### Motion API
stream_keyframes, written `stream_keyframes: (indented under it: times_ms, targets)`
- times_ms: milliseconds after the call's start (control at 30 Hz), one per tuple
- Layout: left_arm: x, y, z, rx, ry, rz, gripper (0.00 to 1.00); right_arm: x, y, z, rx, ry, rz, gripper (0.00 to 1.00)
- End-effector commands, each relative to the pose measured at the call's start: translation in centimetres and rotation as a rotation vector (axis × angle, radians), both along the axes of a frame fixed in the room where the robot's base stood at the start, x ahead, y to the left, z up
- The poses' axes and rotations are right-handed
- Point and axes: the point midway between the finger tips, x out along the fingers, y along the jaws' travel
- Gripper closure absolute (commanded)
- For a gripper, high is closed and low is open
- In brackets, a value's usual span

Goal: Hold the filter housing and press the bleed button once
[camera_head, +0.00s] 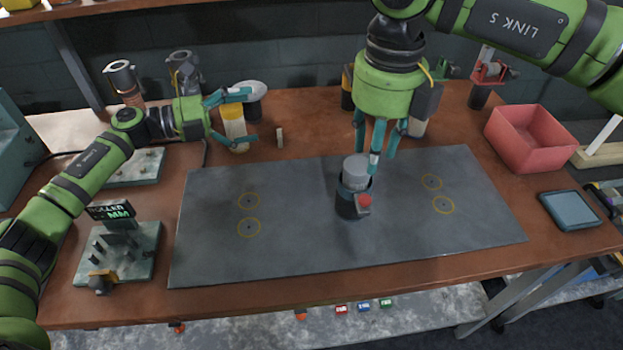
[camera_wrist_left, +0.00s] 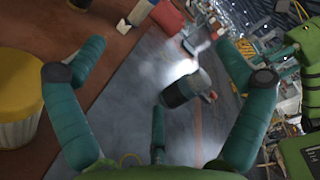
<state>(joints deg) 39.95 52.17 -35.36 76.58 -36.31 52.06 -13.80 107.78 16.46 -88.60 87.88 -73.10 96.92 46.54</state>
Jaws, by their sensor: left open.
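The filter housing (camera_head: 350,204) stands upright on the grey mat, dark at the base with a light grey cap. A red button (camera_head: 364,201) juts from its front right side. The housing also shows in the left wrist view (camera_wrist_left: 188,89), beyond my fingers. My right gripper (camera_head: 376,153) points down just above and behind the housing. Its fingers are apart, and one fingertip overlaps the cap's right edge; I cannot tell whether it touches. My left gripper (camera_head: 252,117) is open at the back left, well away from the housing, by a yellow-lidded jar (camera_head: 234,128).
The grey mat (camera_head: 300,245) is clear around the housing, with yellow ring marks. A red bin (camera_head: 530,138) and a blue-grey tablet (camera_head: 569,210) are at right. A fixture plate with a small display (camera_head: 110,211) is at front left. Bottles stand along the back.

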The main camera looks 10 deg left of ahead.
Motion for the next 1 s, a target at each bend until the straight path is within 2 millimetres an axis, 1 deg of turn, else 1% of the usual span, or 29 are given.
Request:
stream_keyframes:
  times_ms: [33,100,200,300,433,600,733,833,1000]
  targets:
    - [-1.0,-2.9,-0.6,0.052,-0.088,-0.068,0.00,0.0,0.0,0.0,0.000,0.000,0.000,0.61]
    - [-2.5,-6.2,-1.6,0.142,-0.226,-0.157,0.00,0.0,0.0,0.0,0.000,0.000,0.000,0.61]
    - [-4.7,-10.1,-3.2,0.271,-0.421,-0.269,0.00,0.0,0.0,0.0,0.000,0.000,0.000,0.61]
    - [-6.6,-12.9,-4.7,0.393,-0.608,-0.349,0.00,0.0,0.0,0.0,0.000,0.000,0.000,0.61]
    - [-7.9,-14.8,-6.4,0.539,-0.799,-0.406,0.00,0.0,0.0,0.0,0.000,0.000,0.000,0.61]
    - [-8.5,-15.4,-8.0,0.682,-0.937,-0.433,0.00,0.0,0.0,0.0,0.000,0.000,0.000,0.61]
    - [-8.6,-15.5,-8.6,0.734,-0.977,-0.441,0.00,0.0,0.0,0.0,0.000,0.000,0.000,0.61]
    - [-8.4,-16.1,-9.0,0.746,-0.985,-0.442,0.00,0.0,0.0,0.0,0.000,0.000,0.000,0.61]
    - [-7.8,-18.3,-9.9,0.743,-0.983,-0.444,0.00,0.0,0.0,0.0,0.000,0.000,0.000,0.61]
